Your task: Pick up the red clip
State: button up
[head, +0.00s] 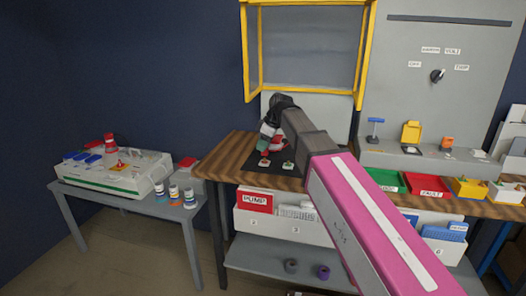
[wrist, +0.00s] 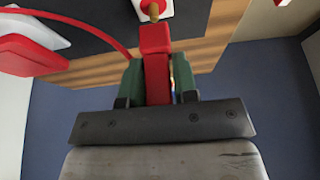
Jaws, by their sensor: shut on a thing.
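The red clip (wrist: 155,60) stands out in the middle of the wrist view, between the two green fingers of my gripper (wrist: 157,80). The fingers are shut on it from both sides. A brass post on a white and red block (wrist: 153,9) lies just beyond the clip's tip; I cannot tell whether they touch. A red cable (wrist: 95,27) curves close to the clip. In the head view my gripper (head: 267,142) is low over the dark mat on the wooden bench, and the clip is hard to make out there.
Small terminal blocks (head: 288,165) sit on the dark mat (head: 258,176). A yellow frame (head: 248,60) rises behind. Coloured bins (head: 426,188) line the bench's right side. A grey side table (head: 130,205) at left holds a white box (head: 120,180) and small bottles (head: 174,194).

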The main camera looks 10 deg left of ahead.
jog(key=s+a+r, duration=0.5)
jog(key=s+r, duration=0.2)
jog(key=s, duration=0.3)
jog(key=shift+s+r, duration=0.3)
jog(key=shift+r, duration=0.1)
